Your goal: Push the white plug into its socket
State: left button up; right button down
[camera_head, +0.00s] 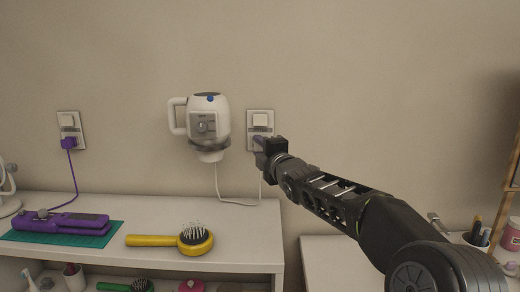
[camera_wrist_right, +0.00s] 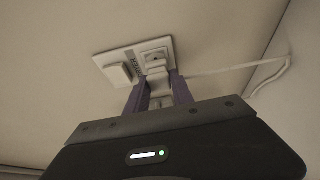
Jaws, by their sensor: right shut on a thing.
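The wall plate (camera_head: 260,119) with a switch on top is right of the wall-mounted white appliance (camera_head: 210,122); its lower half is partly hidden by my right gripper (camera_head: 262,147). In the right wrist view the plate (camera_wrist_right: 122,57) shows its switch at left and its socket at right. My right gripper (camera_wrist_right: 160,92) is shut on the white plug (camera_wrist_right: 158,85), which is in line with the socket and very close to it. I cannot tell whether the plug's face touches the socket. My left gripper is not in view.
The white cord (camera_head: 238,203) loops from the appliance over the shelf top up to the plug. A second wall plate (camera_head: 66,122) at left holds a purple plug (camera_head: 68,143). A yellow hairbrush (camera_head: 155,240) and a purple straightener (camera_head: 60,222) lie on the shelf.

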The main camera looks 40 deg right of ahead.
jog(key=shift+w+d+p, duration=0.35)
jog(key=shift+w+p, duration=0.05)
dwell(0.4)
jog(key=c, duration=1)
grip_release()
jog(key=b+v, duration=0.1)
jog(key=v, duration=0.6)
jog(key=shift+s+a, duration=0.1)
jog(key=shift+s, duration=0.25)
